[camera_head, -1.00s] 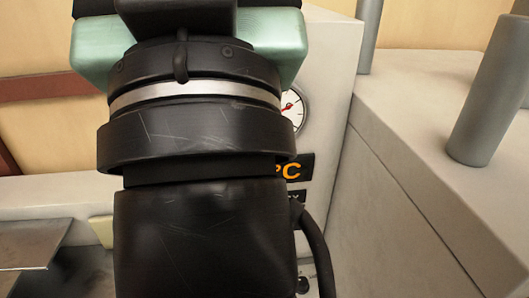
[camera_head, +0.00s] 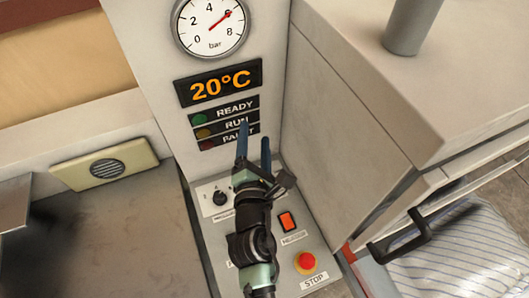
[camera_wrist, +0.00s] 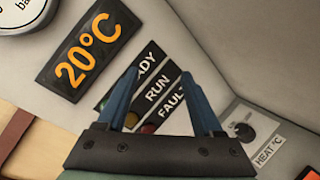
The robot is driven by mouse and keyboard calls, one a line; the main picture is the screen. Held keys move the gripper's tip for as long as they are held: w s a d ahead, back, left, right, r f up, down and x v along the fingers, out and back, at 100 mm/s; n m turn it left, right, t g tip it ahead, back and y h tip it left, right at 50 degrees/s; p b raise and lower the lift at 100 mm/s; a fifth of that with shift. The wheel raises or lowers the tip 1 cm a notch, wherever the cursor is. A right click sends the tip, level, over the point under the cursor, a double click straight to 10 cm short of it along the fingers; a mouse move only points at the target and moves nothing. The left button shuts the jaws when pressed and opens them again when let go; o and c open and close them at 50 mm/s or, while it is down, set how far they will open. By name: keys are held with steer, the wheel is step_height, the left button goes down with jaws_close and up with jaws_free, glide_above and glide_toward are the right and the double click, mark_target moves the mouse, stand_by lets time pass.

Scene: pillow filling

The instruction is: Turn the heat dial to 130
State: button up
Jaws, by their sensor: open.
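The heat dial (camera_wrist: 244,131) is a small dark knob on a pale plate in the wrist view, right of my gripper, above its "HEAT °C" label (camera_wrist: 270,151). Its setting is too small to read. In the head view I cannot make it out; my arm covers part of the panel. The display (camera_head: 219,83) reads 20°C, and it also shows in the wrist view (camera_wrist: 87,48). My gripper (camera_head: 254,134) is open and empty, its blue fingers apart in front of the status lamps. The fingers also show in the wrist view (camera_wrist: 161,75), apart from the dial.
Another dark knob (camera_head: 219,197) sits left of my gripper. A red switch (camera_head: 287,221) and a red STOP button (camera_head: 306,262) are on the right of the panel. A pressure gauge (camera_head: 211,25) is above. A pale block (camera_head: 350,110) stands close on the right.

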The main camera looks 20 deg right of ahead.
steer(key=s+f+n+g, duration=0.1)
steer(key=s+f+n, duration=0.2)
steer(key=f, duration=0.2)
steer(key=s+f+n+g, duration=0.1)
steer(key=s+f+n, duration=0.2)
steer(key=f, duration=0.3)
steer(key=s+f+n+g+y+p, duration=0.1)
steer(key=s+f+n, duration=0.2)
steer(key=f, duration=0.3)
steer(key=shift+s+a+f+n, duration=0.2)
steer(key=shift+s+a+n, duration=0.1)
steer(key=shift+s, duration=0.35)
steer(key=b+x, duration=0.2)
steer(key=x, duration=0.9)
steer(key=shift+w+d+f+b, duration=0.1)
steer(key=shift+w+f+b, duration=0.05)
steer(key=shift+f+b, duration=0.2)
steer(key=shift+w+d+f, duration=0.1)
steer(key=shift+w+d, duration=0.15)
steer(key=shift+w, duration=0.3)
jaws_close()
